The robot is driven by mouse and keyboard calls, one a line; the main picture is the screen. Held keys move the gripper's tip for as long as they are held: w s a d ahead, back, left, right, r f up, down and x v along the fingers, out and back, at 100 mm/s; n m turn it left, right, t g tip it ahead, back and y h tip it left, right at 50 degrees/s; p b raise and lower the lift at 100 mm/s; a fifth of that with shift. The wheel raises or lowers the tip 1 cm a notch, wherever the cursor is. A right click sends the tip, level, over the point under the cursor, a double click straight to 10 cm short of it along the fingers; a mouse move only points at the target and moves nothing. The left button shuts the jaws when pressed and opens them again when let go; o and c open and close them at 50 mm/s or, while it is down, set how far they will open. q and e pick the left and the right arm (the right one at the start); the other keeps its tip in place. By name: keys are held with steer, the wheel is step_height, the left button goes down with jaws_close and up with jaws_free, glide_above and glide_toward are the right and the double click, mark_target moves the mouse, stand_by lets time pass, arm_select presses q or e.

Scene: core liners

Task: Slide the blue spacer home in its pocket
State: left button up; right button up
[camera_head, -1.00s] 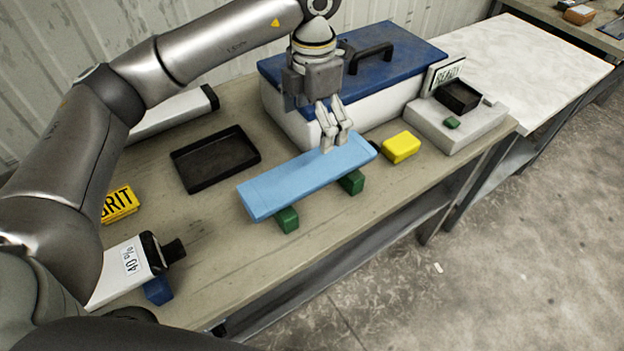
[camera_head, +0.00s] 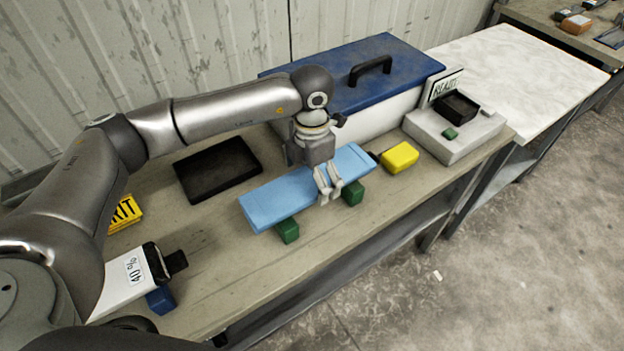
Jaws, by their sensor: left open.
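A long light-blue bar (camera_head: 285,195) lies across two green blocks (camera_head: 287,230) on the bench. I cannot tell which blue piece is the spacer, and no pocket can be made out. My left gripper (camera_head: 328,195) is open, fingers pointing down, over the front edge of the light-blue bar toward its right end. I cannot tell whether they touch it. My right gripper is not in view.
A black tray (camera_head: 217,168) lies behind the bar. A blue-lidded white box (camera_head: 380,112) stands behind it. A yellow block (camera_head: 399,157) and a grey stand (camera_head: 455,135) with a READY sign are on the right. The bench front is mostly clear.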

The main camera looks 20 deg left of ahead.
arm_select(q)
steer(key=shift+f, duration=0.45)
steer(key=shift+c, duration=0.3)
steer(key=c, duration=0.9)
steer(key=shift+r, duration=0.1)
